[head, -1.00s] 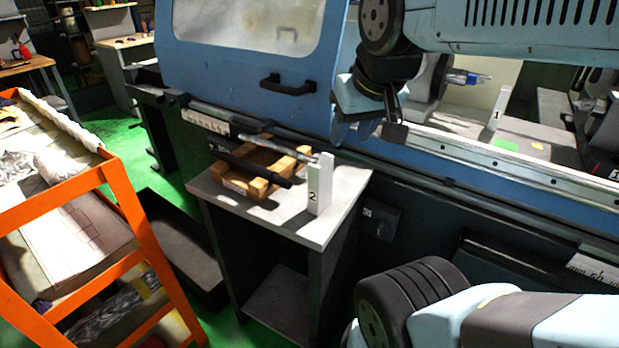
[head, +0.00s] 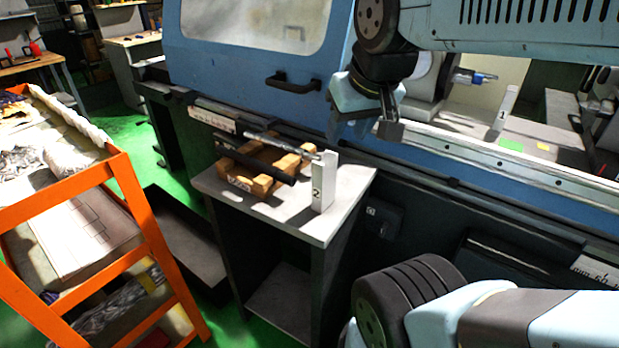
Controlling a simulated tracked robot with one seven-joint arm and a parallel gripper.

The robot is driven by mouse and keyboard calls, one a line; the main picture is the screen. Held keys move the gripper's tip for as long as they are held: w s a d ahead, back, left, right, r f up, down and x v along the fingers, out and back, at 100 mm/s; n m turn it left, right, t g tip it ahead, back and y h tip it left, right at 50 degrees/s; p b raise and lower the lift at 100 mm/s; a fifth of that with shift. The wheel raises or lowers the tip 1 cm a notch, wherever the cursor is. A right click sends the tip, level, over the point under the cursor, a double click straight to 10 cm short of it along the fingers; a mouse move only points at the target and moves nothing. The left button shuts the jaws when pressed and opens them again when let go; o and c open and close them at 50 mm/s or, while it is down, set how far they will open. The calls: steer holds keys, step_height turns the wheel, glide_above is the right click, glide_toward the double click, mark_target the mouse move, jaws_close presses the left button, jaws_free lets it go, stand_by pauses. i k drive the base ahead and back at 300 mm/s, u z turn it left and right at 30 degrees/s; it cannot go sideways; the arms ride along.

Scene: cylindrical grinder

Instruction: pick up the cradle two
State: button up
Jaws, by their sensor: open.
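The wooden cradle (head: 262,183) sits on the grey top of a small stand (head: 315,228) in front of the blue machine. A steel shaft (head: 285,143) and a dark bar (head: 255,166) show over it and hide part of it. A white upright marker with a "2" (head: 324,185) stands at the right of the cradle. My gripper (head: 391,130) is above and to the right of the cradle, clear of it, pointing downward. It is open, and nothing shows between its dark fingers.
The blue grinder with its door handle (head: 292,83) stands close behind the stand. A second marker "1" (head: 506,112) stands on the machine bed at right. An orange-framed cart (head: 145,225) is at the left. A dark tray (head: 187,245) lies between cart and stand.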

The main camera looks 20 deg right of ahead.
mark_target(324, 174)
steer(key=u, duration=0.2)
steer(key=k, duration=1.55)
steer(key=z, duration=0.75)
steer(key=i, duration=1.5)
